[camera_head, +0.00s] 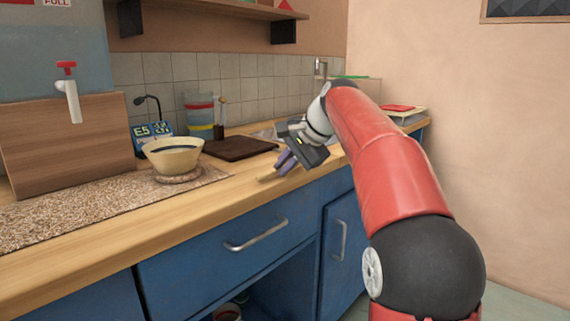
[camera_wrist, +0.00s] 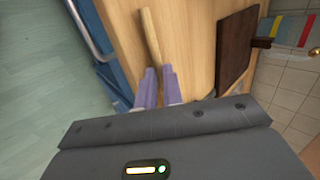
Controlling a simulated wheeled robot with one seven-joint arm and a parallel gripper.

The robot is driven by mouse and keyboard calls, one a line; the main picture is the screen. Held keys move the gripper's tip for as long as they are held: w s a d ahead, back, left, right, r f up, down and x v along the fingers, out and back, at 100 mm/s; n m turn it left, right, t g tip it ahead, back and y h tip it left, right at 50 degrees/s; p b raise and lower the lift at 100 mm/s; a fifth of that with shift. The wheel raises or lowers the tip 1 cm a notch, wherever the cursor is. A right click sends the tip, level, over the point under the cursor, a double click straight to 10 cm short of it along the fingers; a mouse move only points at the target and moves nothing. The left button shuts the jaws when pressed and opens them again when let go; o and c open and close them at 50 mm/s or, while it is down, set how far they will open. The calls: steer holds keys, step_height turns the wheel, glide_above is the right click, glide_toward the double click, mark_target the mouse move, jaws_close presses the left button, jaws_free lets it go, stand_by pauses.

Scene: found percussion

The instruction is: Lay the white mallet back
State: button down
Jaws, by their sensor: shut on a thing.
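My gripper (camera_head: 284,163) has purple fingers and is over the front edge of the wooden counter. In the wrist view its fingers (camera_wrist: 160,72) are shut on a pale wooden stick (camera_wrist: 150,35), which looks like the mallet's handle. The stick points away from the fingers along the counter. No white head shows in either view; the other end is hidden by the fingers or the gripper body. I cannot tell whether the stick touches the counter.
A dark board (camera_head: 238,149) lies behind the gripper. Bare counter (camera_head: 215,184) lies in front of the board.

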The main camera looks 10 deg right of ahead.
steer(key=shift+f, duration=0.3)
steer(key=c, duration=1.5)
jaws_free()
steer(key=shift+o, duration=0.2)
steer(key=shift+f, duration=0.2)
steer(key=shift+r, duration=0.1)
step_height(320, 180, up, 8)
steer(key=p, duration=0.4)
steer(key=shift+f+p, duration=0.2)
steer(key=shift+p, duration=0.2)
steer(key=s+a+r+m+y, duration=0.2)
steer(key=s+a+r, duration=0.4)
steer(key=s+a, duration=0.2)
steer(key=s+a+r+m+y+b, duration=0.1)
steer(key=s+a+r+m, duration=0.1)
steer(key=s+a+r, duration=0.4)
steer(key=s+a, duration=0.2)
steer(key=a, duration=0.1)
steer(key=shift+s+r+m+t+y, duration=0.15)
steer(key=shift+r+m+t+y, duration=0.15)
steer(key=shift+r+y, duration=0.1)
